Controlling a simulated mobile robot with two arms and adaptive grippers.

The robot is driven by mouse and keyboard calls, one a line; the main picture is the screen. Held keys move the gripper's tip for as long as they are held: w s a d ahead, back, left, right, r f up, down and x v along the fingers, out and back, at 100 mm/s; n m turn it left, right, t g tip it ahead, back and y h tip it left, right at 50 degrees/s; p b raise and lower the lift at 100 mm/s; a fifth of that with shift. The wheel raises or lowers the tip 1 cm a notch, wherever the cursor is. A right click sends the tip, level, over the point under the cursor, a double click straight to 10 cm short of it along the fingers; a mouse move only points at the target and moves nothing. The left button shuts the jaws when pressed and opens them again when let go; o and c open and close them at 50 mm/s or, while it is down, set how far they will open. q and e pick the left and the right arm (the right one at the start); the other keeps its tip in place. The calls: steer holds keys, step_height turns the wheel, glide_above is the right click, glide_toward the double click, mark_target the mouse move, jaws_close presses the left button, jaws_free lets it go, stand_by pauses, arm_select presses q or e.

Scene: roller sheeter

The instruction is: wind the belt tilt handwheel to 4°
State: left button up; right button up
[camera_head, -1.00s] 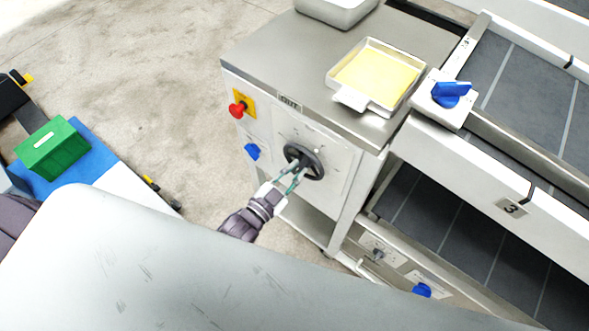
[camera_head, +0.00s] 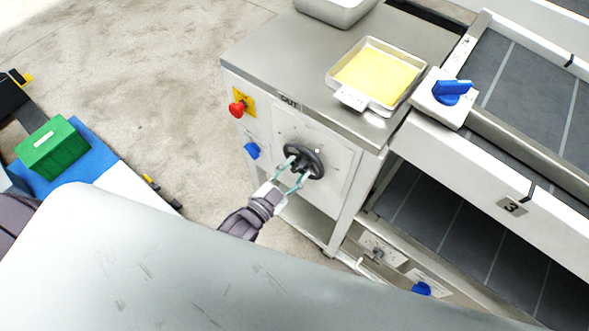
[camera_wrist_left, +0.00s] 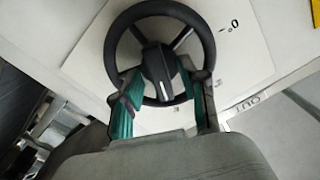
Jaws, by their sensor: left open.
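The belt tilt handwheel (camera_head: 303,161) is a black spoked ring on the white front panel of the steel cabinet. In the left wrist view the handwheel (camera_wrist_left: 199,42) fills the upper middle, with a dark hub (camera_wrist_left: 158,70) bearing a pale line. A "0" mark shows on the plate to the right of the wheel; other scale marks are too small or hidden. My left gripper (camera_head: 297,172) is open in front of the wheel. Its green-padded fingers (camera_wrist_left: 165,100) stand apart at the lower rim, one on each side of the hub. Whether they touch is unclear. My right gripper is out of view.
A red stop button (camera_head: 237,108) and a blue knob (camera_head: 252,151) sit left of the wheel. A tray with a yellow sheet (camera_head: 340,96) lies on the cabinet top. A blue switch (camera_head: 452,92) is at the conveyor (camera_head: 500,205). A green crate (camera_head: 52,150) stands far left.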

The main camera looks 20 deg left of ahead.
arm_select(q)
steer(key=v, duration=1.2)
stand_by(0.5)
